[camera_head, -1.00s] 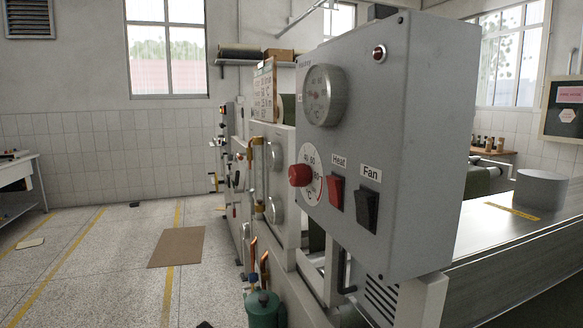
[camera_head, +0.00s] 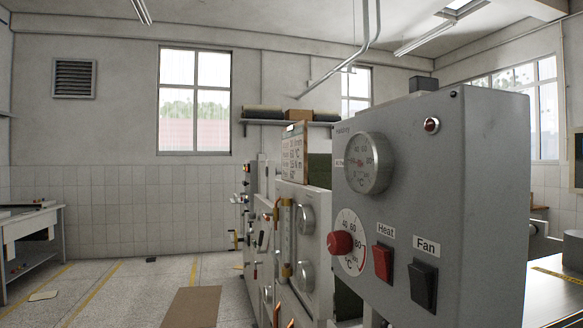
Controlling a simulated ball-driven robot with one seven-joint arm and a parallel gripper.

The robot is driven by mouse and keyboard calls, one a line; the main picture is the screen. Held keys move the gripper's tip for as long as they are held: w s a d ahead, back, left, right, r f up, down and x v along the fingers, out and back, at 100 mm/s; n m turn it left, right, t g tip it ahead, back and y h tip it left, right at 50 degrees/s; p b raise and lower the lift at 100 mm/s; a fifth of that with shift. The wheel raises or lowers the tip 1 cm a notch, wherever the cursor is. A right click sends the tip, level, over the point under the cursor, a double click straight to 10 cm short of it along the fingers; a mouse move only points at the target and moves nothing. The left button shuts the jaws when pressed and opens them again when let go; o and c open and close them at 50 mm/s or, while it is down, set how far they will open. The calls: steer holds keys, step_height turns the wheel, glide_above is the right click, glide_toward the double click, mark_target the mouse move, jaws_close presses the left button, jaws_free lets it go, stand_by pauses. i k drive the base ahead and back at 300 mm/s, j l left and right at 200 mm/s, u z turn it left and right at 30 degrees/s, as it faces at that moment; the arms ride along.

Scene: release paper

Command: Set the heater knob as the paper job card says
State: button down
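The red heater knob (camera_head: 340,243) sits on a white round dial (camera_head: 352,228) marked 40, 60, 80 and °C, low on the left of the grey control box (camera_head: 445,150). I cannot tell which number the knob points at. A round temperature gauge (camera_head: 369,163) is above it; its needle reading is too small to tell. The paper job card (camera_head: 294,155) stands behind the box, to its left, with lines of numbers and units too small to read surely. The red Heat switch (camera_head: 383,262) and black Fan switch (camera_head: 423,285) are right of the knob. My gripper is not in view.
A row of machine panels (camera_head: 305,235) runs back behind the box. A brown mat (camera_head: 192,307) lies on the floor at its left, where the floor is open. A white table (camera_head: 30,225) stands at the far left.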

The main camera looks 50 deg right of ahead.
mark_target(340, 242)
steer(key=i+j, duration=0.25)
steer(key=i, duration=0.25)
steer(key=i+j, duration=0.2)
steer(key=i, duration=0.25)
steer(key=i+j, duration=0.25)
steer(key=i, duration=0.25)
steer(key=i+j, duration=0.2)
steer(key=i, duration=0.3)
steer(key=i+z, duration=0.1)
steer(key=z, duration=0.3)
steer(key=i+j+z, duration=0.1)
steer(key=z, duration=0.35)
steer(key=j+z, duration=0.15)
steer(key=z, duration=0.25)
steer(key=i+j+z, duration=0.15)
steer(key=z, duration=0.75)
